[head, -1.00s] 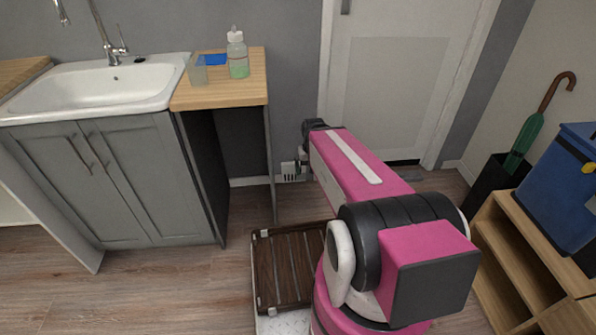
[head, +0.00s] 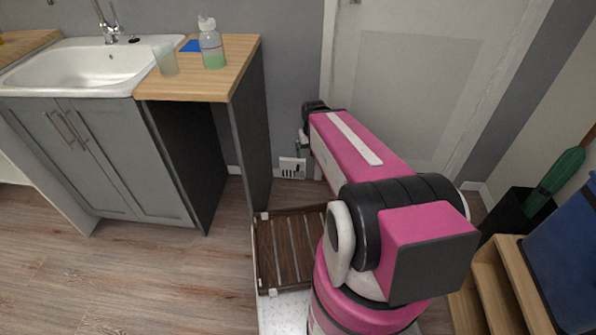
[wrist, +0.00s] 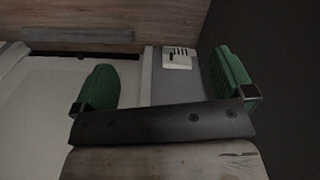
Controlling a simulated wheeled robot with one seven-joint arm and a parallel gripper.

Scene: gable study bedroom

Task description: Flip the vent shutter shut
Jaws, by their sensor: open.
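The vent (head: 292,168) is a small white plate with dark slots, low on the grey wall between the counter and the door. In the wrist view the vent (wrist: 179,59) shows dark slots on one part and a plain white part beside them. Its slots are uncovered at least in part; the shutter's exact position is too small to tell. My gripper (wrist: 165,80) is open and empty, its green fingertips apart, with the vent showing beyond and between them.
A sink cabinet (head: 95,150) and wooden counter (head: 190,86) with a bottle (head: 211,43) and a cup (head: 166,60) stand left. A white door (head: 400,85) is behind my arm. Wooden shelves (head: 500,280) and a blue box (head: 565,255) are right. Floor at left is clear.

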